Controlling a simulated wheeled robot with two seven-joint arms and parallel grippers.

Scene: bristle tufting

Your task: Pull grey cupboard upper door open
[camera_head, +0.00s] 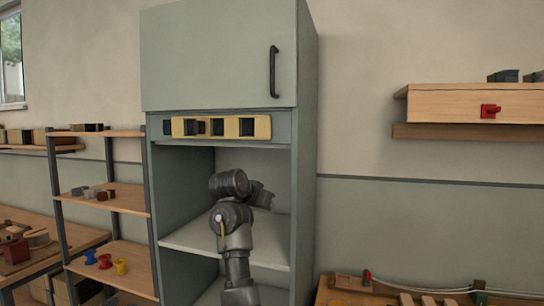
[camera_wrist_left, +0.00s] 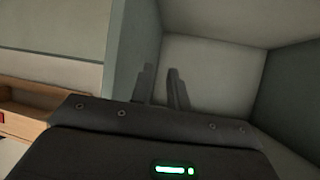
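The grey cupboard (camera_head: 307,140) stands in the middle of the head view. Its upper door (camera_head: 205,60) is shut, with a dark vertical bar handle (camera_head: 273,72) near its right edge. A dark grey arm of mine rises from the bottom in front of the open compartment below, its end well under the handle. In the left wrist view, which looks upside down, my left gripper (camera_wrist_left: 162,88) has two fingers apart with nothing between them. It faces the cupboard's pale inside (camera_wrist_left: 210,75). The fingertips cannot be made out in the head view. My right gripper is not in view.
A beige strip with dark square openings (camera_head: 221,127) sits under the door. A wooden rack (camera_head: 110,197) stands close on the left. A wall drawer with a red knob (camera_head: 490,111) hangs at the right. The wall right of the door is bare.

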